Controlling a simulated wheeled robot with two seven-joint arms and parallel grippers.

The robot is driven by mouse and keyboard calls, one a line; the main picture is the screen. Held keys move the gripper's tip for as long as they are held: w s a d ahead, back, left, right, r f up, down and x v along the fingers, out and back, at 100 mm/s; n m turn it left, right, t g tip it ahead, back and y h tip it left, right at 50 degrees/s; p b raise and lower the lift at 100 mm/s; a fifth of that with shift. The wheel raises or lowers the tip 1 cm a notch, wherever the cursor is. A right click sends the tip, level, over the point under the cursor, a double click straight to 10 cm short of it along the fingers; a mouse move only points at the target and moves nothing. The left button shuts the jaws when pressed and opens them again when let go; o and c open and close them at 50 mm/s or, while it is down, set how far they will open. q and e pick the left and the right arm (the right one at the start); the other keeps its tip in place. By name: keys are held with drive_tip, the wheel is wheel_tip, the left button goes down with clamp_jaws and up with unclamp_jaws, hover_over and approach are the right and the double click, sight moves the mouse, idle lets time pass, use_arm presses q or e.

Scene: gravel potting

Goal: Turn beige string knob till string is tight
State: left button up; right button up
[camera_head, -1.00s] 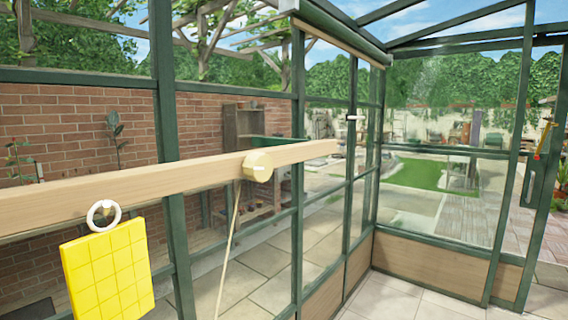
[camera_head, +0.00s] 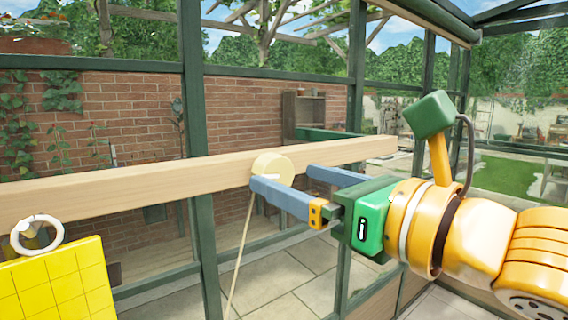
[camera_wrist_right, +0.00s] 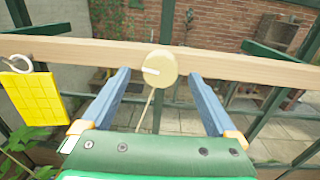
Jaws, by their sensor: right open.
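The round beige knob (camera_head: 271,170) is mounted on the front of a long wooden rail (camera_head: 130,187). A beige string (camera_head: 239,255) runs from it down and slightly left, and looks straight. In the right wrist view the knob (camera_wrist_right: 159,68) shows a pale raised mark on its face. My right gripper (camera_head: 280,180) is open, its two blue-grey fingers spread towards the knob. In the right wrist view the knob shows between and beyond the fingertips (camera_wrist_right: 163,76), not gripped. Whether a finger touches it I cannot tell. My left gripper is not in view.
A yellow gridded pad (camera_head: 62,285) hangs from a white ring (camera_head: 37,236) left of the knob. Green frame posts (camera_head: 196,120) and glass stand behind the rail, with a brick wall (camera_head: 130,120) beyond. Paved floor (camera_head: 290,270) lies below.

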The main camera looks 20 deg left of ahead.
sight(280, 173)
drive_tip(key=p+x, duration=0.1)
drive_tip(key=x, duration=0.3)
drive_tip(key=shift+w+a, duration=0.25)
drive_tip(key=shift+s+d, duration=0.1)
drive_tip(key=shift+c, duration=0.2)
drive_tip(key=shift+d, duration=0.1)
drive_tip(key=c, duration=1.3)
drive_tip(key=shift+c, duration=0.2)
